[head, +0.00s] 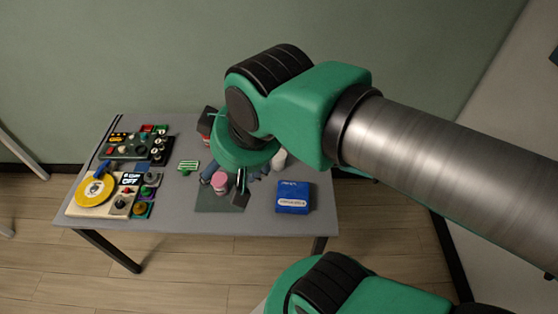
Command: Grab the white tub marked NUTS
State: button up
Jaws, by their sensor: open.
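A small white object (279,158) stands on the grey table, just right of my green wrist. It is partly covered by my arm, and no marking on it is readable, so I cannot tell whether it is the NUTS tub. A small tub with a pink top (220,184) stands on a dark mat left of it. My arm reaches in from the right and its wrist hangs over the back middle of the table.
A blue box (293,197) lies at the table's (177,214) right front. A yellow disc (94,190) on a board and several control boxes fill the left. A green-and-white item (188,166) lies mid-table. A dark container (207,121) stands behind my wrist. Bare table shows at front centre-left.

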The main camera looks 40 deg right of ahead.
jog(key=w+d+f+g, duration=0.1)
jog(key=w+d+f, duration=0.1)
jog(key=w+d, duration=0.6)
jog(key=m+g+p, duration=0.1)
jog(key=g+p, duration=0.1)
jog(key=g, duration=0.3)
send_over(278, 154)
notch_tip(278, 154, down, 32)
jog(key=shift+s+r, duration=0.1)
jog(key=shift+r, duration=0.1)
jog(key=shift+f+b, duration=0.6)
jog(key=shift+f, duration=3.65)
